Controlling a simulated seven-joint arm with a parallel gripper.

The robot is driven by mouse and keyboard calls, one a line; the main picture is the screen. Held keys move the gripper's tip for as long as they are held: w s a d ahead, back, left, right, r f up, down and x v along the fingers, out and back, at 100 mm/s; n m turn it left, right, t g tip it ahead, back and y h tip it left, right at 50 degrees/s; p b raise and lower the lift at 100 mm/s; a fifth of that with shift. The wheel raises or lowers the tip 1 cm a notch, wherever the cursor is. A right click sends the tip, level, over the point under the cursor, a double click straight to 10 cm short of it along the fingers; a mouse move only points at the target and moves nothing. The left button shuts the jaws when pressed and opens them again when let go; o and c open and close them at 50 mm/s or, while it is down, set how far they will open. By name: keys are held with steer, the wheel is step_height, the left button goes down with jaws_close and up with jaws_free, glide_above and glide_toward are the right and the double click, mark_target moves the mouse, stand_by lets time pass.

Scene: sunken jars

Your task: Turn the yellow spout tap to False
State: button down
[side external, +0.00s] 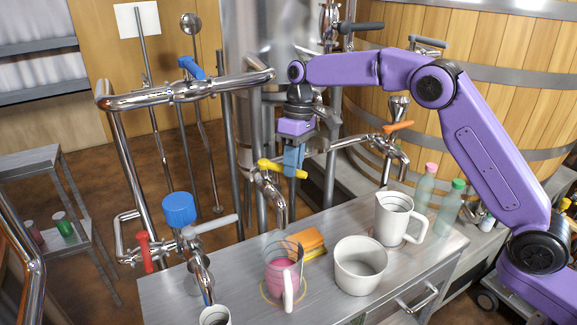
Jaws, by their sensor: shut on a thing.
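The yellow spout tap (268,165) has a yellow handle on top of a chrome spout that curves down over the counter. My gripper (292,172) comes down from above, its blue finger part meeting the right part of the yellow handle. It is shut on that handle; the contact is partly hidden by the finger. A clear jug (284,274) with pink content and a white handle stands below the spout, inside a thin yellow ring on the counter. I cannot tell whether liquid is flowing from the spout.
The metal counter (330,308) also holds a white pot (360,266), a white jug (393,219), an orange block (308,242) and bottles (449,205). Chrome pipes with a blue-handled valve (192,68) stand left. An orange-handled tap (398,127) is right, near the wooden vat (480,90).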

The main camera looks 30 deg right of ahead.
steer(key=shift+w+d+r+n+g+h, duration=0.1)
steer(key=shift+w+d+n, duration=0.3)
steer(key=shift+n, duration=0.45)
steer(key=shift+w+d+f+n+g+h, duration=0.1)
steer(key=shift+w+d+n, duration=0.15)
steer(key=shift+w+n, duration=0.4)
steer(key=shift+w+d+r+n+g+h, duration=0.1)
steer(key=shift+w+d+n, duration=0.2)
steer(key=shift+n, duration=0.7)
steer(key=shift+d, duration=0.1)
steer(key=c, duration=1)
jaws_free()
